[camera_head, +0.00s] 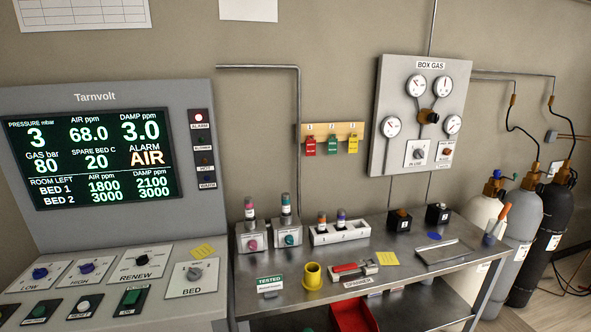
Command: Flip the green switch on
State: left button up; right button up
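A small green switch (131,297) sits on a dark plate at the front of the sloped grey console, at the lower left. Whether it is on or off is too small to tell. A darker greenish switch (38,311) and a pale switch (84,305) sit to its left on similar plates. A green round button (289,239) is on a small grey box on the metal bench. Neither of my grippers shows in this view.
Knobs marked LOW, HIGH, RENEW and BED (195,273) sit behind and beside the switches. The console screen (95,145) reads ALARM AIR. The metal bench (345,260) holds a yellow cup (312,276) and a red-handled tool (350,268). Gas cylinders (520,230) stand right.

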aim_at(131, 298)
jog(key=u, duration=1.3)
